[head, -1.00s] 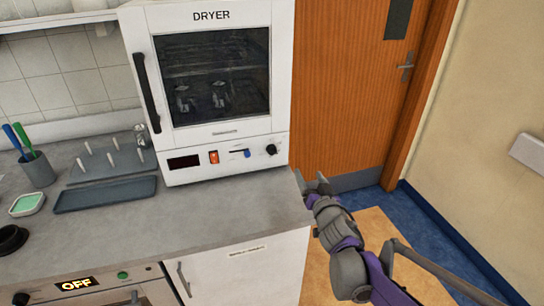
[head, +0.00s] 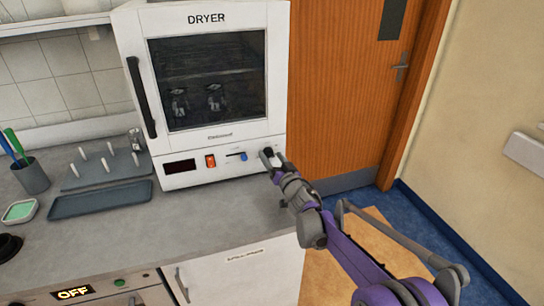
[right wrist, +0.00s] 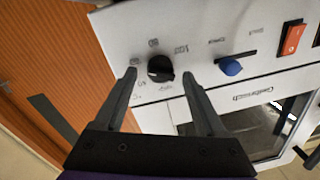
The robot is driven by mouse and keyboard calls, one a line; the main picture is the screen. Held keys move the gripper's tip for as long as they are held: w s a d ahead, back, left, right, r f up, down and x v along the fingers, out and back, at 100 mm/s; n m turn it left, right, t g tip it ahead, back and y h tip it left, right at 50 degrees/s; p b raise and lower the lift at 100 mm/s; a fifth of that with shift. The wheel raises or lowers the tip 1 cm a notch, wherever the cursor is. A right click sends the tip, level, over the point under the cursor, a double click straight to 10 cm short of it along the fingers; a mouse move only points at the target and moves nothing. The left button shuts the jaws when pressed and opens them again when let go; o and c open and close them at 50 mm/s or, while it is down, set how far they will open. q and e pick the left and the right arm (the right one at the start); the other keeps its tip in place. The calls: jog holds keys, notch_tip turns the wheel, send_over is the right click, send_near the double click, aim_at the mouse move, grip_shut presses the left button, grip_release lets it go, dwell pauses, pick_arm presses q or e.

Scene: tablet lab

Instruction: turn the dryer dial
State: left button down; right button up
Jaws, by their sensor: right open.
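The white dryer (head: 274,120) stands on the counter with its door shut. Its black dial is at the right end of the front panel; in the head view my gripper hides most of it. In the right wrist view the black dial (right wrist: 160,68) shows clearly, with number marks around it. My right gripper (head: 271,156) is at the dial in the head view. In the right wrist view its open fingers (right wrist: 158,72) stand to either side of the dial, with a gap on both sides. My left gripper is not in view.
A blue slider knob (right wrist: 230,66) and an orange-red switch (right wrist: 293,39) sit beside the dial on the panel. A dark tray (head: 100,200) and a peg rack (head: 108,168) stand left of the dryer. A wooden door (head: 340,90) is to the right.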

jog(key=shift+w+a, duration=0.15)
jog(key=shift+w, duration=0.1)
grip_shut()
